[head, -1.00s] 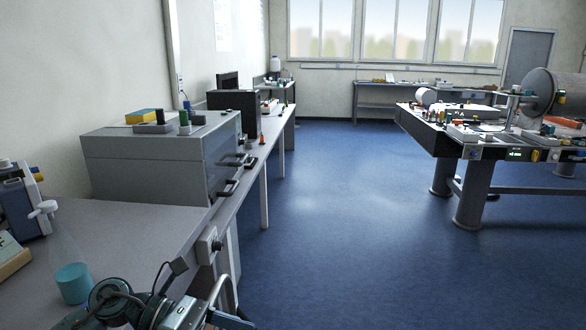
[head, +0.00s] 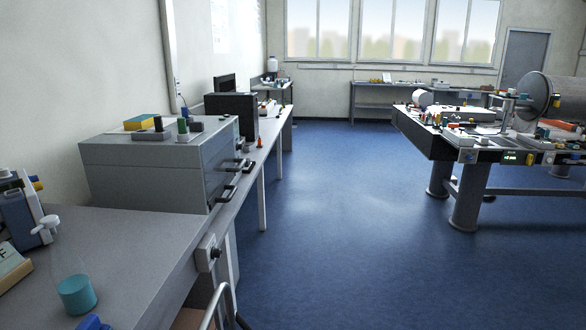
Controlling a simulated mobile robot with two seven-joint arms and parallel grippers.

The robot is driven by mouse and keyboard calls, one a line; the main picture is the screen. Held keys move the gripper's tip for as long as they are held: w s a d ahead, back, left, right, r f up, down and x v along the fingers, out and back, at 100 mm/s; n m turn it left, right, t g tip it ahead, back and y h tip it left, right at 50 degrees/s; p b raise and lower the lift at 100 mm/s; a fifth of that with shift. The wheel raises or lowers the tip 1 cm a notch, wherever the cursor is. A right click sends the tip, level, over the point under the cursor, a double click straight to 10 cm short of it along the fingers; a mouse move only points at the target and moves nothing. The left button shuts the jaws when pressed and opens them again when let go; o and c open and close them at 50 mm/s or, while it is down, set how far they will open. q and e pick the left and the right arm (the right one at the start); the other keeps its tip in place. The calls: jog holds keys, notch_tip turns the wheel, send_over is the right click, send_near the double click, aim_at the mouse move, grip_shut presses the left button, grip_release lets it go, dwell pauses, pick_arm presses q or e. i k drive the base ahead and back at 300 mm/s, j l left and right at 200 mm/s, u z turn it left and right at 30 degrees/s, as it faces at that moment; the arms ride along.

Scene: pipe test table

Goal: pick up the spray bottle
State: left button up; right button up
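The spray bottle (head: 76,292) stands upright on the grey bench (head: 145,238) at the lower left of the head view. It has a clear, tapering body with teal liquid in the bottom and a white spray head on top. Its lower front is near the bottom of the picture. Neither of my grippers shows in the view, so I cannot see their state or their distance from the bottle.
A blue device (head: 20,218) stands behind and left of the bottle, with a beige block (head: 12,268) in front of it. A blue object (head: 92,323) is cut off below the bottle. A large grey box (head: 150,170) stands farther along the bench. The blue floor (head: 350,240) is clear.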

aim_at(68, 272)
jog(key=u, duration=1.35)
